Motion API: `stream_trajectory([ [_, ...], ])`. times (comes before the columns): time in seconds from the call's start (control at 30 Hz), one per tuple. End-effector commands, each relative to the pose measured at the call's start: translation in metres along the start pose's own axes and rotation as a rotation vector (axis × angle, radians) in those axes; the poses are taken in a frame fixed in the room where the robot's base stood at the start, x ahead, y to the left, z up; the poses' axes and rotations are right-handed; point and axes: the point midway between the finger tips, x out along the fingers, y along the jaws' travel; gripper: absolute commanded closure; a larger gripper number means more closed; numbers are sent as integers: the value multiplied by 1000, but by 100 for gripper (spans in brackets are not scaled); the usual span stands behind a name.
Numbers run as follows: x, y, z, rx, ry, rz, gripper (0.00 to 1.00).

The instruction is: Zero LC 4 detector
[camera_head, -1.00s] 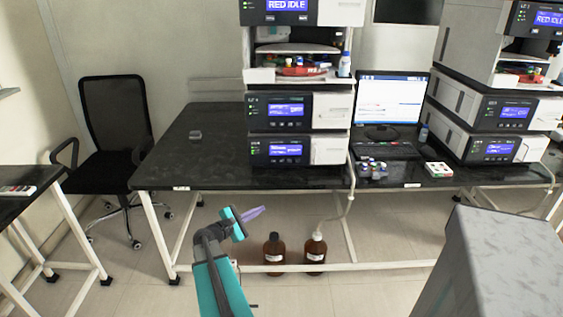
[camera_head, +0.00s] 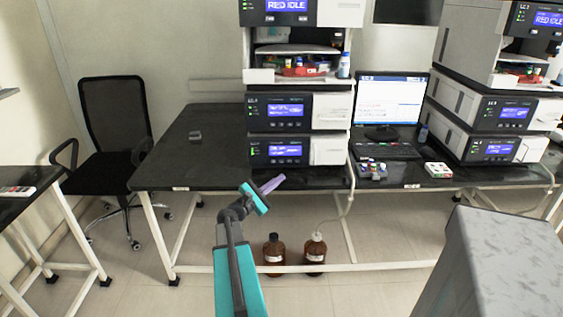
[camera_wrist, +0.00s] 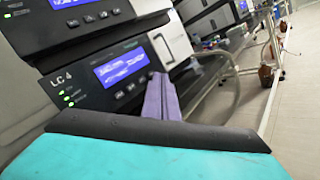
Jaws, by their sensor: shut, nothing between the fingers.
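An instrument module labelled LC 4 (camera_wrist: 75,95) fills much of the wrist view, with a lit blue display (camera_wrist: 122,66), green lights at its left and a row of small dark buttons (camera_wrist: 130,87) below the display. Its label is too small to read surely in the head view, where two display modules, an upper (camera_head: 285,111) and a lower (camera_head: 282,150), stand in the middle stack. My gripper (camera_head: 281,178) is shut and empty, its purple fingers in front of the stack near the bench's front edge. In the wrist view the fingertips (camera_wrist: 160,76) overlap the panel right of the display; contact cannot be told.
The black bench (camera_head: 200,165) carries a monitor (camera_head: 390,100), keyboard (camera_head: 385,151), small vials (camera_head: 372,169) and a second stack (camera_head: 495,130). Brown bottles (camera_head: 274,250) stand on the floor below. A tube (camera_head: 347,200) hangs at the bench front. A chair (camera_head: 115,130) is left.

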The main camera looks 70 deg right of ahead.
Motion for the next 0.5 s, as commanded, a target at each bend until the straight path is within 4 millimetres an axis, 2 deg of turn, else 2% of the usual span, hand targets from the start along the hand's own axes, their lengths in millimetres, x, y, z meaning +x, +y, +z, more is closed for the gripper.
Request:
stream_trajectory([
  [0.5, 26, 20, -19, 0, 1, 0, 100],
])
